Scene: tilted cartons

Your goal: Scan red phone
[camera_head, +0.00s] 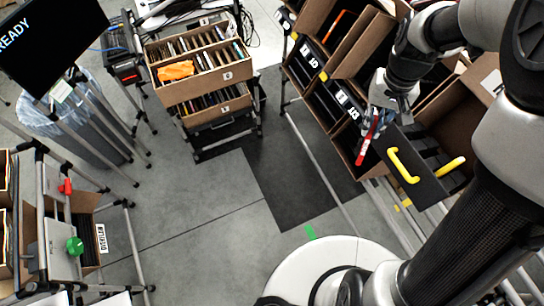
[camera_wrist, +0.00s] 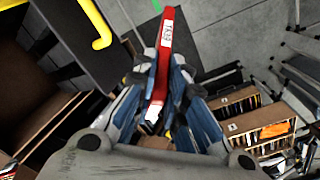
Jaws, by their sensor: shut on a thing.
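The red phone (camera_head: 364,148) is a thin red slab, held in the air in front of the tilted cartons on the right. It also shows in the wrist view (camera_wrist: 162,70), where it points up and away and bears a white label with small black print. My gripper (camera_head: 374,122) is shut on it, with blue fingers (camera_wrist: 164,88) on both sides. The phone's lower end is partly hidden between the fingers. A dark screen (camera_head: 45,40) reading "READY" stands at the upper left of the head view. I cannot make out a scanner for certain.
Tilted cartons (camera_head: 361,43) fill the right-hand rack. A dark panel with yellow handles (camera_head: 403,165) is close beside my gripper. A cart with divided boxes (camera_head: 205,88) stands at the back, with an orange item (camera_head: 175,71) on top. A rack with a green knob (camera_head: 74,246) is at left. The middle floor is clear.

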